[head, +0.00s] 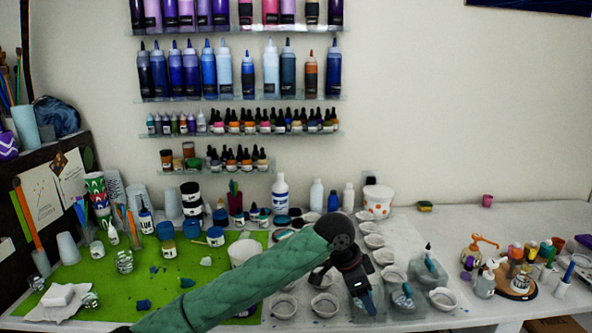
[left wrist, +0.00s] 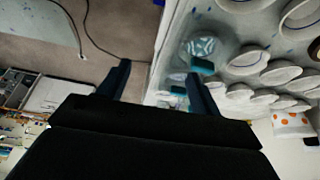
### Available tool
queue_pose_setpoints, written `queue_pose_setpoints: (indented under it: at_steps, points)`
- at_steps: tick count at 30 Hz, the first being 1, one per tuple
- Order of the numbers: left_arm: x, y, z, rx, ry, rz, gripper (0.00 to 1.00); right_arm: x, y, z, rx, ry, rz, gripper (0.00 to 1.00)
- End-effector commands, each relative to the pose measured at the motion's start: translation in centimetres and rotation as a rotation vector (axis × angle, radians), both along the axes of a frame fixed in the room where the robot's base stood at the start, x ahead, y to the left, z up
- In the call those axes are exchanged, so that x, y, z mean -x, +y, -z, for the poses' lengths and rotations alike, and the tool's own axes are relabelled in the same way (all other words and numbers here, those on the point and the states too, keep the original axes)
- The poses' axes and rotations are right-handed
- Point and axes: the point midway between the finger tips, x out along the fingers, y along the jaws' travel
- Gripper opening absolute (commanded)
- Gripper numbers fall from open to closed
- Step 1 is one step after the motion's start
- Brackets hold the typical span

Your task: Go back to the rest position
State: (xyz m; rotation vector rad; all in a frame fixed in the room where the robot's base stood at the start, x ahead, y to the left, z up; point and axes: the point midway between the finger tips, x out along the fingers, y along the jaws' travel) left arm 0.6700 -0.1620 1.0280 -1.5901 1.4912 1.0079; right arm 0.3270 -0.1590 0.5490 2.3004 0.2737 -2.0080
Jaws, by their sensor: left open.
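My left arm, in a green sleeve, reaches in from the bottom left in the head view. My left gripper (head: 367,300) hangs over the front part of the table among small white cups. In the left wrist view its two dark fingers (left wrist: 160,82) stand apart with nothing held between them. The table edge and the floor show beyond the fingers there. My right gripper is in neither view.
White cups (head: 324,304) stand close around the left gripper. A green mat (head: 85,272) with jars and a large white cup (head: 245,252) lies left. A round wooden tray (head: 512,289) of bottles stands right. Shelves of bottles line the wall.

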Motion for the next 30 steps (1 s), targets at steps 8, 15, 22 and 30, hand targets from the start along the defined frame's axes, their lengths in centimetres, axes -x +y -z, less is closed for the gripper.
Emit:
queue_pose_setpoints:
  at_steps: [8, 15, 22, 30]
  points:
    - [2.1, 0.3, 2.8, 0.066, 0.013, -0.056, 0.64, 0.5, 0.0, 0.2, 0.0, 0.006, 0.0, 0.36]
    - [4.2, 1.5, 5.7, 0.136, 0.027, -0.152, 0.64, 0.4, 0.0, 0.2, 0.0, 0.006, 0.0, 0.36]
    - [6.1, 3.6, 8.5, 0.188, 0.04, -0.266, 0.64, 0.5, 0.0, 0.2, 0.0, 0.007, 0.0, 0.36]
    - [8.5, 7.1, 12.1, 0.226, 0.059, -0.426, 0.64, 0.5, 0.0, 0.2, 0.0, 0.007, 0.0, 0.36]
